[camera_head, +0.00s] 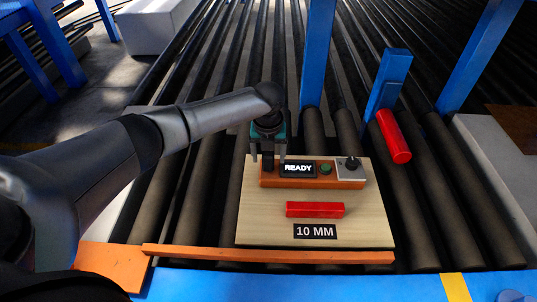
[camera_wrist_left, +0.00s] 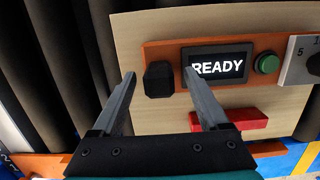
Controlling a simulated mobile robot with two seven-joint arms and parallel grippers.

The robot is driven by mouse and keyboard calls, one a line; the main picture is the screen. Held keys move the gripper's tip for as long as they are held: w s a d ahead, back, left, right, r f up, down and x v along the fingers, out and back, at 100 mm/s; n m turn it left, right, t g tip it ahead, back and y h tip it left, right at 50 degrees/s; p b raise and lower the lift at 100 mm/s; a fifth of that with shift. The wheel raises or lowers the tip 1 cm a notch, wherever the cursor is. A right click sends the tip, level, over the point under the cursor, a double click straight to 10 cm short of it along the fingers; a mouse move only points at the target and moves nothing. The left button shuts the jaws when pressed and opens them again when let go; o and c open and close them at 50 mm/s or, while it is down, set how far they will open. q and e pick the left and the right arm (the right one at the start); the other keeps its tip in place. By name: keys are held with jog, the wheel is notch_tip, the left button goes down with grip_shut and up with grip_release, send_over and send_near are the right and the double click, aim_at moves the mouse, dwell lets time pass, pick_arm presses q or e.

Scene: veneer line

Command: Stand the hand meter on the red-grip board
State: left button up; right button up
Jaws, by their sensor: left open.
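The light wooden board (camera_head: 365,228) lies on the dark rollers, with a red grip (camera_head: 315,209) and a "10 MM" label. The orange hand meter (camera_head: 312,182) is at the board's far part, with a lit "READY" display, a green button and a dial; it appears to rest on the board. My left gripper (camera_head: 268,165) is at the meter's left end. In the left wrist view, its open fingers (camera_wrist_left: 160,80) straddle a black block (camera_wrist_left: 158,82) at that end; contact cannot be told. The red grip (camera_wrist_left: 232,122) is partly hidden there. My right gripper is not in view.
A red cylinder (camera_head: 394,136) lies on the rollers to the right, by a blue post (camera_head: 390,80). An orange rail (camera_head: 270,255) and a blue beam (camera_head: 300,285) run along the near side.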

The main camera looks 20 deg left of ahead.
pick_arm(q)
jog(key=shift+f, duration=0.1)
notch_tip(320, 180, up, 15)
jog(key=s+p, duration=0.1)
jog(key=s, duration=0.1)
jog(key=shift+d, duration=0.4)
jog(key=shift+s, duration=0.1)
